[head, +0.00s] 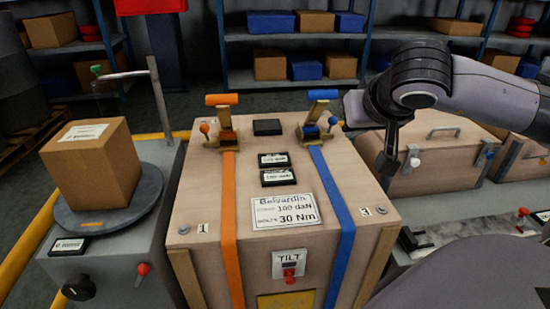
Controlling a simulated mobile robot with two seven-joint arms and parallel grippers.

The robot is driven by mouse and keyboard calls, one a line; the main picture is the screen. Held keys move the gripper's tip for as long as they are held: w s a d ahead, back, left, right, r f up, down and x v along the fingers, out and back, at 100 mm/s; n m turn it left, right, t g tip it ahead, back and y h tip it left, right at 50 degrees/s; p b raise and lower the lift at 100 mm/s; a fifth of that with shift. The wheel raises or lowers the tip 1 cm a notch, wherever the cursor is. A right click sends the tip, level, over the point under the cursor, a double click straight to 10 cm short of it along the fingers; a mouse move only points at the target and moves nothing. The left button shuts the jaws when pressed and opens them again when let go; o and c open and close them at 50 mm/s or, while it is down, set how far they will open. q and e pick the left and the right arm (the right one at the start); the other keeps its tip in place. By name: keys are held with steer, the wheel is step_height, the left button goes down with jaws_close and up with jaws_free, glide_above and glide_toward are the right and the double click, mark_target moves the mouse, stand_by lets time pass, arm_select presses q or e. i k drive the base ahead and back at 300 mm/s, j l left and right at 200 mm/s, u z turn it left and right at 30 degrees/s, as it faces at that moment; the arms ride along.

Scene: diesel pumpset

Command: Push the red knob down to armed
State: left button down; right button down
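Several red knobs show, and I cannot tell which one the task means. One red knob (289,275) sits under the TILT label on the front of the wooden crate (190,215). Another red lever knob (142,268) is on the front of the grey machine at left. A third red knob (523,211) is at the far right. No "armed" marking is readable. My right gripper (390,172) hangs beside the crate's upper right edge, apart from all three knobs. Its fingers are dark and seen edge-on, so their opening is unclear. My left gripper is out of view.
Orange (229,205) and blue (333,205) straps with ratchets cross the crate. A cardboard box (92,165) stands on a round turntable at left. A latched wooden case (435,165) is behind my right gripper. Shelves line the back.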

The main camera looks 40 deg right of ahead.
mark_target(290, 281)
steer(key=z, duration=1.2)
